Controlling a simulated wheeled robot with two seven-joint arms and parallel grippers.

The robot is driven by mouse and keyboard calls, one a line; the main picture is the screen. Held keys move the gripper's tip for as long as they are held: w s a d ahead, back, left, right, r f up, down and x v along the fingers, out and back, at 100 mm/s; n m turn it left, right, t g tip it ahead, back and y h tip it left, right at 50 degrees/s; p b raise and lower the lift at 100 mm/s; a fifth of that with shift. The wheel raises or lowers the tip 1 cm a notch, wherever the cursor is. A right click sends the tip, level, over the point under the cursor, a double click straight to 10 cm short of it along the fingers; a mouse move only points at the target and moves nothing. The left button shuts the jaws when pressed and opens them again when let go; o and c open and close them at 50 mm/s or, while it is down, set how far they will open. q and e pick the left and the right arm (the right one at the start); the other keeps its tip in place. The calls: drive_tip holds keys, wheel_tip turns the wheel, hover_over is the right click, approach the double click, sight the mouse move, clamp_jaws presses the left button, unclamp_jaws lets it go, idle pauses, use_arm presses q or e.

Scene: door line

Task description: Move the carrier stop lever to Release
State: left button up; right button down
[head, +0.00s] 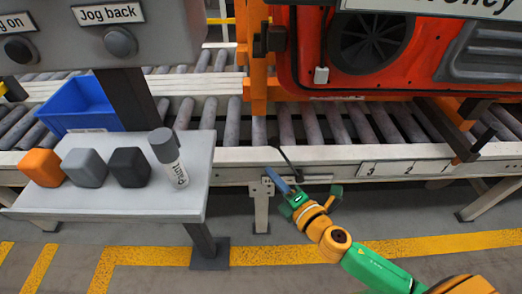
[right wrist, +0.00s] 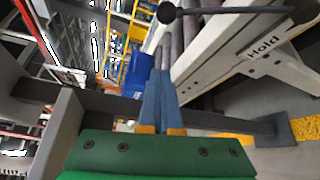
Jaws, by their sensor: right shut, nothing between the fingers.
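The carrier stop lever (head: 286,158) is a thin dark rod at the front rail of the conveyor, just above my right gripper. In the right wrist view its round black knob (right wrist: 167,12) is at the top, with the rod running off to the right. A "Hold" label (right wrist: 263,45) is on the pale rail face below the rod. My right gripper (head: 270,171) is shut and empty, its blue fingers pointing up and left in the head view. In the right wrist view the fingertips (right wrist: 160,72) are below the knob with a visible gap. A Release label is not visible. My left gripper is out of view.
A grey side table (head: 110,206) at left holds several blocks and a grey cylinder (head: 168,158). A blue bin (head: 79,103) stands behind it. A red door (head: 400,50) hangs over the conveyor rollers (head: 310,125). The floor in front of the rail is open around my right arm.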

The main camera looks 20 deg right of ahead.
drive_tip(key=x, duration=1)
drive_tip(key=d, duration=0.2)
drive_tip(key=d+r, duration=0.1)
drive_tip(key=d, duration=0.1)
drive_tip(key=shift+s, duration=0.2)
